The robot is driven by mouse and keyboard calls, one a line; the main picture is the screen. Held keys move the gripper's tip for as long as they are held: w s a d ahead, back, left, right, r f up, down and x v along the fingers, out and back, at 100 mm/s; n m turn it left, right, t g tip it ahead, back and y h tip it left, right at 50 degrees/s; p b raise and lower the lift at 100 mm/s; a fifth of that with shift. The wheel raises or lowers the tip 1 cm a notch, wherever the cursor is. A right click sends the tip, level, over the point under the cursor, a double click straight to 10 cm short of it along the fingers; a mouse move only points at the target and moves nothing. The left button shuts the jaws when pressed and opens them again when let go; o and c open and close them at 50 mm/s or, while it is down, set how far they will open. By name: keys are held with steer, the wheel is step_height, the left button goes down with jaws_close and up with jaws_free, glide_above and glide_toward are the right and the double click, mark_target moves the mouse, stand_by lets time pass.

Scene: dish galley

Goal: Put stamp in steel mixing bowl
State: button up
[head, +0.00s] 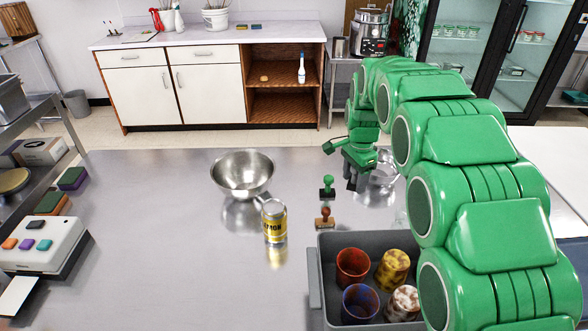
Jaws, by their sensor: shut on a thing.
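The steel mixing bowl (242,181) stands open and upright on the metal table, left of my gripper; its visible inside looks empty. A stamp with a green handle (327,186) stands upright to the right of the bowl. A stamp with a brown handle (324,217) stands just in front of it. My gripper (359,184) points down, right of both stamps and apart from them. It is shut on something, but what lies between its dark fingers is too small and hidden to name.
A clear bowl (384,172) is close behind and right of my gripper. A yellow can (274,221) stands in front of the mixing bowl. A grey bin (317,284) holding several cups is at front right. A box with coloured buttons (45,243) is at left. The table's left middle is clear.

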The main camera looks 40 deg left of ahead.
steer(key=w+d+r+n, duration=0.1)
steer(key=w+d+r, duration=0.2)
steer(key=w+d, duration=0.65)
steer(key=w+d+r, duration=0.4)
steer(key=d, duration=1.1)
steer(key=w+d+r+n, duration=0.1)
steer(key=w+d+r, duration=0.2)
steer(key=w+d, duration=0.7)
steer(key=s+a+n, duration=0.3)
steer(key=s+a, duration=0.1)
steer(key=a, duration=0.9)
steer(key=n, duration=0.8)
glide_toward(243, 185)
steer(key=s+d+r, duration=0.3)
steer(key=d+r, duration=0.1)
steer(key=d, duration=0.1)
steer(key=shift+f, duration=4.1)
steer(key=shift+f, duration=0.3)
steer(key=o, duration=1.1)
